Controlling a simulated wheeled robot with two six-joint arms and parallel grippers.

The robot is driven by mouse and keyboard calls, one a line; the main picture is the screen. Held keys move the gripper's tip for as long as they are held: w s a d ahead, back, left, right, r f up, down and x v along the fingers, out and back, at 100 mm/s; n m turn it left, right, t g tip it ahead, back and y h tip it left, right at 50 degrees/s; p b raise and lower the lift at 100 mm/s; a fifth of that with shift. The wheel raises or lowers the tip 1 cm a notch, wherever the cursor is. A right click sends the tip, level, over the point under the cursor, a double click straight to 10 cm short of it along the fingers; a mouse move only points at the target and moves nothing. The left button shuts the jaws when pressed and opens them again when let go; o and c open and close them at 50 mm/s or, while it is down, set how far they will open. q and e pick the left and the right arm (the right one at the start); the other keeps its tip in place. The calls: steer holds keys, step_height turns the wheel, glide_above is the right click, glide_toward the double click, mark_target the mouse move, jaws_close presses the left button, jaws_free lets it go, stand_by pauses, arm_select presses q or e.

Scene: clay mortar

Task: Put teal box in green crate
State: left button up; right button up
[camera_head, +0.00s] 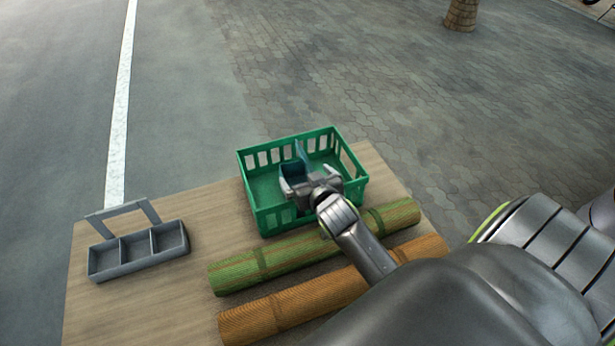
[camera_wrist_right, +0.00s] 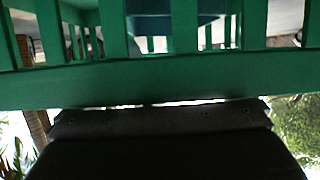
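The green crate (camera_head: 262,205) stands on the wooden table top, with slotted walls and an open top. The dark teal box (camera_head: 291,166) shows inside the crate's outline, just beyond my right gripper (camera_head: 309,180). My right gripper is over the near part of the crate and partly covers the box. I cannot tell whether its fingers touch or hold the box. In the right wrist view the crate's wall (camera_wrist_right: 160,85) fills the middle, and a teal surface (camera_wrist_right: 175,22) shows through its slots. The fingertips are hidden there. My left gripper is not in view.
A grey tray with three compartments and a handle (camera_head: 138,250) stands at the left of the table (camera_head: 165,310). A green roll (camera_head: 240,272) and an orange-brown roll (camera_head: 260,318) lie in front of the crate, under my right arm. Bare table lies between tray and crate.

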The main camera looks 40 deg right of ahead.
steer(key=shift+s+f, duration=0.3)
steer(key=shift+f, duration=0.45)
steer(key=r+p+v, duration=0.1)
steer(key=r+v, duration=0.1)
steer(key=v, duration=1)
steer(key=shift+w, duration=0.4)
steer(key=shift+d, duration=0.1)
steer(key=shift+f, duration=0.1)
